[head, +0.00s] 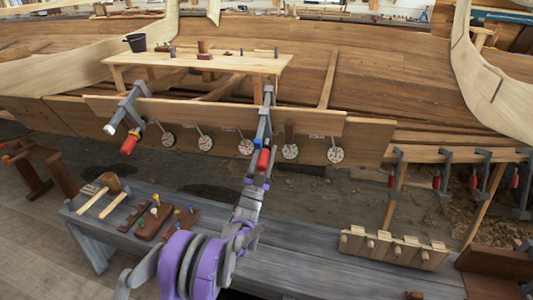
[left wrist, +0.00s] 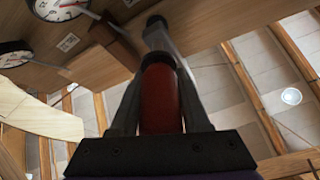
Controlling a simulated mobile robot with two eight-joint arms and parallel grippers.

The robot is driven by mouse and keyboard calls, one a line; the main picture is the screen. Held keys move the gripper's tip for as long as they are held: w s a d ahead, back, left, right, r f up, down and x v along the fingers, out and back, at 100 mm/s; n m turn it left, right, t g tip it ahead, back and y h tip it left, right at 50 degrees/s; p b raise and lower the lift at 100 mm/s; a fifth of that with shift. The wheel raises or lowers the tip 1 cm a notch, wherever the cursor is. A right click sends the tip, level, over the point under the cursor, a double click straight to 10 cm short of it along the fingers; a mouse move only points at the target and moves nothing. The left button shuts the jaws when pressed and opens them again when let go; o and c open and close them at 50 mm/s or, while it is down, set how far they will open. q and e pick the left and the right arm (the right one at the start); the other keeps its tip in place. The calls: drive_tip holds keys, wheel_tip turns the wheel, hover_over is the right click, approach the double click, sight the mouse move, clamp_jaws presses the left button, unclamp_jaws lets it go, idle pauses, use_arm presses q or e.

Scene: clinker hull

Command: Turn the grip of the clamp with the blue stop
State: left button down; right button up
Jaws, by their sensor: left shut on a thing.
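The clamp with the blue stop (head: 257,142) is on the plank edge near the middle of the head view. Its bar is grey and its red grip (head: 263,160) hangs below the plank. My left gripper (head: 261,174) reaches up to this grip from below and is shut on it. In the left wrist view the red grip (left wrist: 160,98) stands between the two dark fingers of my left gripper (left wrist: 160,110). The blue stop cannot be made out in the wrist view. My right gripper is not in view.
Another clamp (head: 130,105) with a white stop and red grip is to the left. Round dials (head: 206,143) line the plank. A grey bench (head: 310,262) below holds a mallet (head: 107,187), pegs and a wooden rack (head: 394,246). More clamps (head: 440,172) hang at right.

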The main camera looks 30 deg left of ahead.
use_arm(q)
drive_tip(key=n+g+y, duration=0.1)
drive_tip(key=n+y, duration=0.2)
drive_tip(key=n, duration=0.2)
drive_tip(key=n+y, duration=0.4)
drive_tip(key=n, duration=0.1)
drive_tip(key=shift+s+a+g, duration=0.1)
drive_tip(key=shift+a+g, duration=0.1)
drive_tip(key=shift+g, duration=0.2)
drive_tip(key=shift+n, duration=0.4)
drive_tip(key=shift+c, duration=1.9)
unclamp_jaws()
drive_tip(key=v, duration=1)
drive_tip(key=shift+s+f, duration=0.2)
drive_tip(key=shift+f, duration=0.1)
drive_tip(key=shift+d, duration=0.15)
